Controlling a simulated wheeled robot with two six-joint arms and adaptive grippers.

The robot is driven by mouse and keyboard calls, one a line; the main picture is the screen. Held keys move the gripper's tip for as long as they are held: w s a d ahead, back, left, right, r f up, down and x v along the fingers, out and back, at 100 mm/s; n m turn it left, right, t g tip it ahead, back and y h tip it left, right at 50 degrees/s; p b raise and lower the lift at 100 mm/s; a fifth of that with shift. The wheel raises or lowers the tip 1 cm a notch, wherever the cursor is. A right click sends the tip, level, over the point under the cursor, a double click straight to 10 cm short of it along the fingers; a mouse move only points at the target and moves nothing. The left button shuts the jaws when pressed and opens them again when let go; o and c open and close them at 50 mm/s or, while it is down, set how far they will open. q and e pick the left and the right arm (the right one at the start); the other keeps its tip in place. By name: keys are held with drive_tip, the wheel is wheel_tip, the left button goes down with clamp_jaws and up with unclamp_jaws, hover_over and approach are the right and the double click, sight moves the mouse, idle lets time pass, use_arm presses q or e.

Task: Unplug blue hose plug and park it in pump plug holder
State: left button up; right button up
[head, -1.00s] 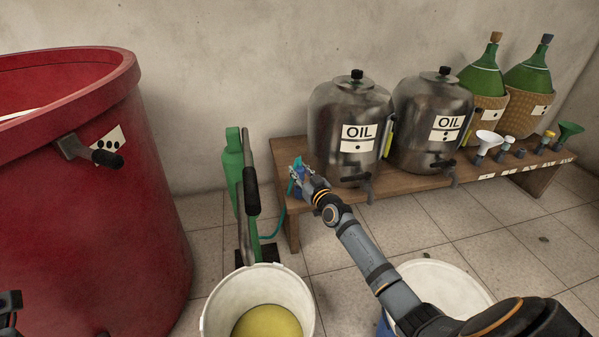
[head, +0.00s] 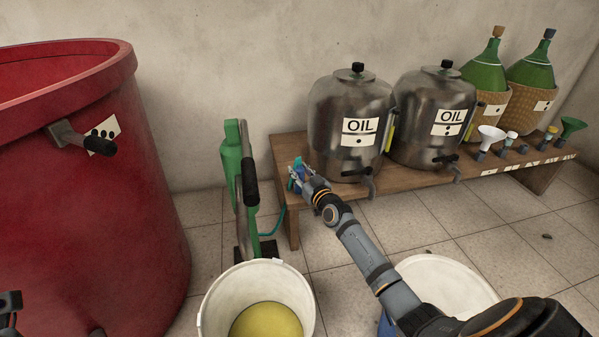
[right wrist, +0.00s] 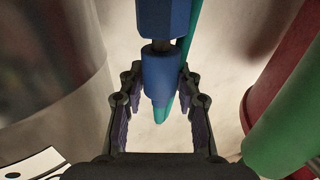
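The blue hose plug (right wrist: 160,72) shows in the right wrist view, between the fingers of my right gripper (right wrist: 159,98). A dark shaft and a larger blue part (right wrist: 163,15) are above it, and a teal hose (right wrist: 190,35) runs alongside. The fingers stand on both sides of the plug with narrow gaps, so the gripper looks open. In the head view my right gripper (head: 299,178) is at the bench's left end. The green pump (head: 232,165) with a black handle stands left of it. Its plug holder cannot be made out. Only a dark piece of my left arm shows at the lower left edge.
A large red tub (head: 80,220) fills the left. Two steel oil tanks (head: 340,110) and green bottles (head: 485,75) stand on the wooden bench (head: 400,187). A white bucket (head: 208,310) with yellow liquid and another pale container (head: 450,280) are in front.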

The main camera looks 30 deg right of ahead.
drive_tip(key=o, duration=0.3)
drive_tip(key=shift+o, duration=0.2)
wheel_tip(320, 180, up, 10)
drive_tip(key=shift+r, duration=0.1)
idle(0.9)
